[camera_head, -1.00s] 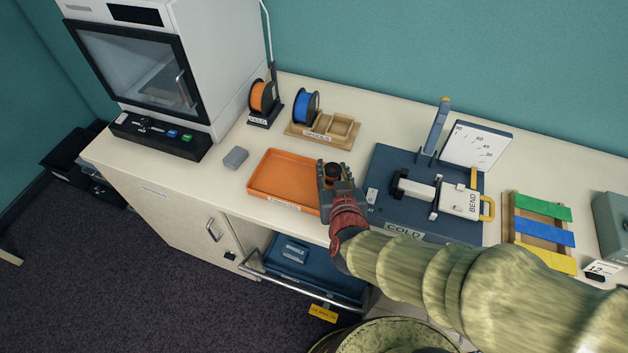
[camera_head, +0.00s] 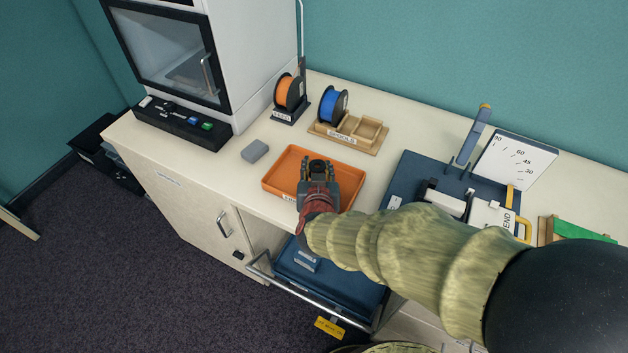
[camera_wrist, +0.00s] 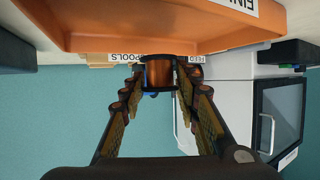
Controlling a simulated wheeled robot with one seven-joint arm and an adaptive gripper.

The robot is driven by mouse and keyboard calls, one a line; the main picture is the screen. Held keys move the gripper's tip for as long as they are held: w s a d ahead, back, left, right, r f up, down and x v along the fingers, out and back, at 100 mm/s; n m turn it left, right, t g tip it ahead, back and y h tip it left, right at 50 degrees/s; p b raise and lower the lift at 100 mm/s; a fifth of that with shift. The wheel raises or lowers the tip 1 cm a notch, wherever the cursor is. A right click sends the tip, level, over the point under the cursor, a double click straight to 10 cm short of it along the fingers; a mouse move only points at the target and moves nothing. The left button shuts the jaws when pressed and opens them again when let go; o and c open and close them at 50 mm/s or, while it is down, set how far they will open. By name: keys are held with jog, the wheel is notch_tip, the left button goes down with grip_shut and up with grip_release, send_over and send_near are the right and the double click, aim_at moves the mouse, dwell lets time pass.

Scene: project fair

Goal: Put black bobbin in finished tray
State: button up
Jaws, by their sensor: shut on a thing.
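The black bobbin (camera_head: 319,166), wound with copper-coloured wire, is held between the fingers of my gripper (camera_head: 318,179). In the wrist view the bobbin (camera_wrist: 159,73) sits between the two fingertips of the gripper (camera_wrist: 160,82), which are shut on it. The orange finished tray (camera_head: 279,180) lies on the bench; the gripper and bobbin are over its middle to right part in the head view. The tray (camera_wrist: 130,38) also fills the top of the wrist view, upside down. I cannot tell how high the bobbin is above the tray floor. My gripper hides part of the tray's front label.
A small grey block (camera_head: 255,151) lies left of the tray. The spools rack (camera_head: 352,133) with a blue spool (camera_head: 333,104) and an orange spool (camera_head: 290,92) stand behind. A dark blue bending board (camera_head: 416,172) is at the right. An open blue drawer (camera_head: 330,286) is below.

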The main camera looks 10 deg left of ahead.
jog(key=shift+w+a+f+b, duration=0.3)
jog(key=shift+w+a+f, duration=0.15)
jog(key=shift+f, duration=0.25)
jog(key=shift+a+f+b, duration=0.1)
jog(key=shift+f+b, duration=1)
jog(key=shift+f, duration=0.5)
jog(key=shift+f, duration=0.15)
jog(key=o, duration=1)
